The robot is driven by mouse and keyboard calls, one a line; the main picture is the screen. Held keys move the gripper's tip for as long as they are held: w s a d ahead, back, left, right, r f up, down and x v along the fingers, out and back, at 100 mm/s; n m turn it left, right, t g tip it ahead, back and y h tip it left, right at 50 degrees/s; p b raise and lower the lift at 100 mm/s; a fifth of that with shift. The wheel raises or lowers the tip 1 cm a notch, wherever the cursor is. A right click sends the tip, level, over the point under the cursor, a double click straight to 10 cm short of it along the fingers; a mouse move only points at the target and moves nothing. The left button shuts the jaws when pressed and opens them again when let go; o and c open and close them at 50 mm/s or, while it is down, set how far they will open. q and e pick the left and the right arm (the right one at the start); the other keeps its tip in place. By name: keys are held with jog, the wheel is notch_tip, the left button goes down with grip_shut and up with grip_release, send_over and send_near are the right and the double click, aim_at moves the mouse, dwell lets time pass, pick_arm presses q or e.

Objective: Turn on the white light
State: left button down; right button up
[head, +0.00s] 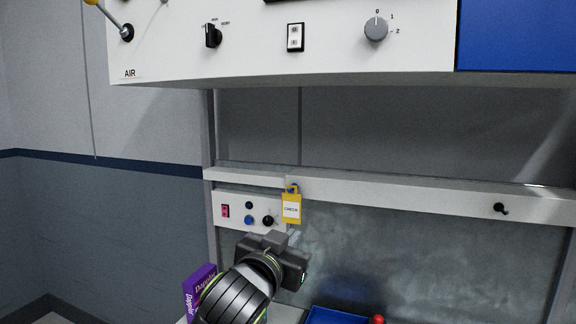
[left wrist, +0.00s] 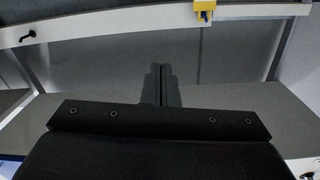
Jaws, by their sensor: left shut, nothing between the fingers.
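No light labelled white can be made out. A white rocker switch (head: 295,37) in a black frame sits on the upper panel, between a black selector knob (head: 212,35) and a grey rotary knob (head: 376,29) marked 0, 1, 2. A small lower panel (head: 237,198) carries a pink-red switch (head: 225,211), blue buttons (head: 249,221) and a black knob (head: 268,221). My left gripper (head: 292,238) is just below and in front of that panel, apart from the upper controls. Its closed, empty fingers show in the left wrist view (left wrist: 161,84). My right gripper is out of view.
A yellow tag (head: 292,207) hangs beside the lower panel. A black peg (head: 500,208) sticks out of the rail at right. A purple box (head: 199,281) stands left of my arm. A blue tray (head: 338,316) and a red knob (head: 378,320) are at the bottom.

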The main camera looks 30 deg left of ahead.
pick_arm(q)
jog(key=s+r+n+t+y, duration=0.1)
jog(key=s+r+t, duration=0.2)
jog(key=r, duration=1)
jog(key=s+d+r+n+t+y, duration=0.1)
jog(key=s+r+t, duration=0.3)
jog(key=r, duration=1)
jog(key=s, duration=0.3)
jog(key=shift+s+d+r, duration=0.15)
jog(key=shift+s+r, duration=0.05)
jog(key=shift+r, duration=0.05)
jog(key=shift+w, duration=0.1)
jog(key=p, duration=0.8)
send_near(295, 38)
notch_tip(295, 38, up, 4)
jog(key=w, duration=0.2)
jog(key=w+a+p, duration=0.1)
jog(key=shift+w+f, duration=0.15)
jog(key=shift+w, duration=0.2)
jog(key=shift+w+a+f+p, duration=0.1)
jog(key=shift+w+f+p, duration=0.15)
jog(key=shift+w, duration=0.2)
